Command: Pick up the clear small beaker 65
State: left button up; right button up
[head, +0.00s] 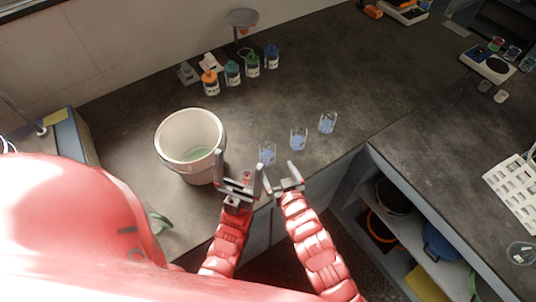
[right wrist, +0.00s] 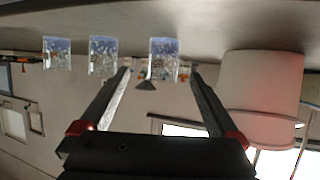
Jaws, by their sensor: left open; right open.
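Three small clear beakers with blue markings stand in a slanted row near the counter's front edge: the nearest beaker (head: 267,153), the middle beaker (head: 299,139) and the far beaker (head: 327,122). I cannot read which is number 65. My right gripper (head: 281,177) is open and empty, just in front of the nearest beaker. In the right wrist view, upside down, that beaker (right wrist: 164,58) lies in line with the gap between the fingertips (right wrist: 158,75); the others are to the left. My left gripper (head: 239,173) is open and empty beside the bucket.
A large white bucket (head: 190,142) stands left of the beakers. Several capped bottles (head: 232,73) stand near the wall. A white rack (head: 515,192) lies on the right counter, above open shelves. The counter behind the beakers is clear.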

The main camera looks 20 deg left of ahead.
aim_at(270, 160)
jog(key=x, duration=0.5)
jog(key=b+x, duration=0.1)
jog(key=x, duration=0.3)
jog(key=shift+s+a+f+b, duration=0.2)
jog(key=shift+s+a+b, duration=0.05)
jog(key=shift+a+b, duration=0.05)
jog(key=shift+w+a, duration=0.15)
jog(key=shift+w, duration=0.1)
jog(key=c, duration=1.5)
jog(key=shift+c, duration=0.2)
